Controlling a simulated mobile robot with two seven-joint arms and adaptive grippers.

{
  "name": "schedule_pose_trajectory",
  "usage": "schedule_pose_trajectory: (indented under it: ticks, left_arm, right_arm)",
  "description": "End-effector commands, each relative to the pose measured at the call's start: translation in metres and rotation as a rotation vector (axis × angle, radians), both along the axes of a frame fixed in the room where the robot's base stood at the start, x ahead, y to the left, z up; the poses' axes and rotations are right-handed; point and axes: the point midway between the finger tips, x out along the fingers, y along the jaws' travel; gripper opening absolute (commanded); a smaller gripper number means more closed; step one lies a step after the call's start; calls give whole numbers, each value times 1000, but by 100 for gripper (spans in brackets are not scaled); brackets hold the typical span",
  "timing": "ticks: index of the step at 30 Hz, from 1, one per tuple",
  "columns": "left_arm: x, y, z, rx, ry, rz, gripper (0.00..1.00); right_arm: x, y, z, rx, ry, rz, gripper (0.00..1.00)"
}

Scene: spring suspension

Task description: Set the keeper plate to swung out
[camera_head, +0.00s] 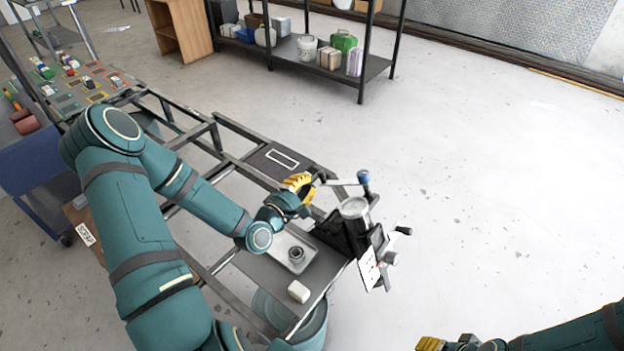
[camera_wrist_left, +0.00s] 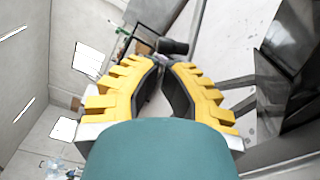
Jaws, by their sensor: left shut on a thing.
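The spring fixture (camera_head: 338,232) stands at the end of the bench, with a grey-topped cylinder (camera_head: 354,208) and a pale plate (camera_head: 368,269) on its near side. I cannot tell for certain which part is the keeper plate. A light metal arm (camera_head: 341,183) extends left from a blue-topped post (camera_head: 364,178) toward my left gripper (camera_head: 312,188). In the left wrist view my left gripper (camera_wrist_left: 166,63) has its yellow fingers closed together at a dark handle (camera_wrist_left: 173,47); the grip is partly hidden. My right gripper (camera_head: 430,344) is only partly visible at the bottom edge.
A metal tray (camera_head: 275,248) holding a round dark part (camera_head: 296,254) and a white block (camera_head: 298,291) are on the bench left of the fixture. Black knobs (camera_head: 404,230) stick out at right. Shelving (camera_head: 335,75) stands behind. The floor at right is clear.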

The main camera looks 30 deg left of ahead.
Motion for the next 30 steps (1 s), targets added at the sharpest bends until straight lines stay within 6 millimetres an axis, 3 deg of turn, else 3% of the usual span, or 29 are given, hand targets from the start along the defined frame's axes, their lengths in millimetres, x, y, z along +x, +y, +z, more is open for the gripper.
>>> schedule_pose_trajectory:
  ticks: [6, 20, 30]
  left_arm:
    - [23, -2, -1, 0, 0, -1, 0]
    - [28, -1, -1, 0, -2, -1, 0]
    - [48, 6, -6, -3, -68, -147, 0]
  right_arm:
    - [-1, 0, -2, 0, 2, 2, 47]
    - [-1, 0, -2, 0, 2, 2, 47]
    - [-5, 1, -21, 2, 11, 9, 47]
